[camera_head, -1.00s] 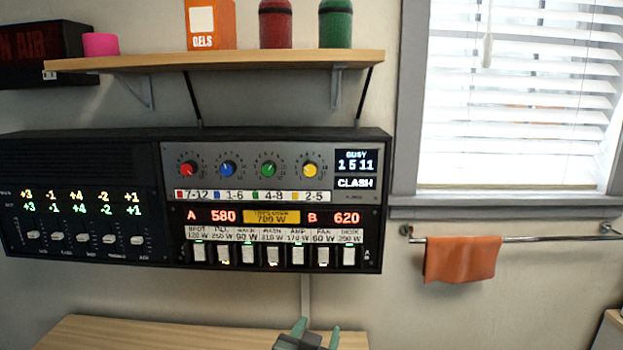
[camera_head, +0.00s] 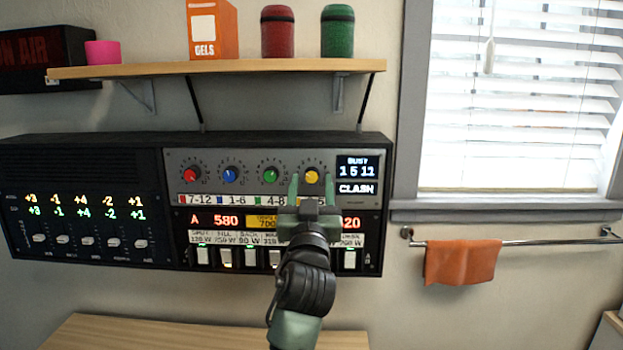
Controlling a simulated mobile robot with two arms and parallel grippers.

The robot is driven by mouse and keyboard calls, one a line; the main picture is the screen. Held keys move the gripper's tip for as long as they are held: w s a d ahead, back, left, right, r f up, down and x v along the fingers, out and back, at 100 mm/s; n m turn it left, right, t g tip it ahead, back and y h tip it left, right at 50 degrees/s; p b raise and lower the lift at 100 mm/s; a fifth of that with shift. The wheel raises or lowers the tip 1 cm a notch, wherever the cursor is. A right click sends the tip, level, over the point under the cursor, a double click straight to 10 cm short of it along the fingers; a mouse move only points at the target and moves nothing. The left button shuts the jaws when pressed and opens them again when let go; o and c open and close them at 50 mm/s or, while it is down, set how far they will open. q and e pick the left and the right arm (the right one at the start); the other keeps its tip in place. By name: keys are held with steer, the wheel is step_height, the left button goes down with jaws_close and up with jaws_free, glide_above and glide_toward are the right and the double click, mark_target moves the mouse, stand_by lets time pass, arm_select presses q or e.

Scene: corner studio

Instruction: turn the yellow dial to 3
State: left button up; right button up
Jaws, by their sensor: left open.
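The yellow dial (camera_head: 312,176) is the rightmost of the coloured knobs on the grey upper panel of the wall console. Its printed scale is too small to read. My left gripper (camera_head: 311,184) is open, its two green fingers pointing up on either side of the yellow dial in the picture. I cannot tell whether they touch it. The gripper and forearm hide the yellow range label and part of the lower panel. A small display (camera_head: 357,175) right of the dial reads "BUSY 1 5 11" and "CLASH". My right gripper is out of view.
Red (camera_head: 191,174), blue (camera_head: 230,174) and green (camera_head: 270,174) dials sit left of the yellow one. Slider controls (camera_head: 88,241) fill the left panel. A wooden shelf (camera_head: 220,68) with canisters overhangs the console. An orange towel (camera_head: 462,262) hangs on a rail at right.

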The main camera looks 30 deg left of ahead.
arm_select(q)
steer(key=shift+w+a+r, duration=0.1)
steer(key=shift+w+a, duration=0.05)
steer(key=shift+c, duration=0.2)
jaws_close()
steer(key=n+b, duration=0.1)
steer(key=n+g+y+b, duration=0.1)
steer(key=n+b, duration=0.1)
steer(key=n+y+b, duration=0.1)
steer(key=b, duration=0.1)
steer(key=shift+w+d+f+n+g, duration=0.1)
steer(key=shift+d+f+n+g, duration=0.15)
steer(key=shift+f+n+g, duration=0.05)
steer(key=shift+r+n+g+y+b, duration=0.15)
steer(key=shift+n+g+y+b, duration=0.15)
steer(key=shift+n+b, duration=0.55)
steer(key=shift+r+n, duration=0.15)
steer(key=shift+n, duration=0.2)
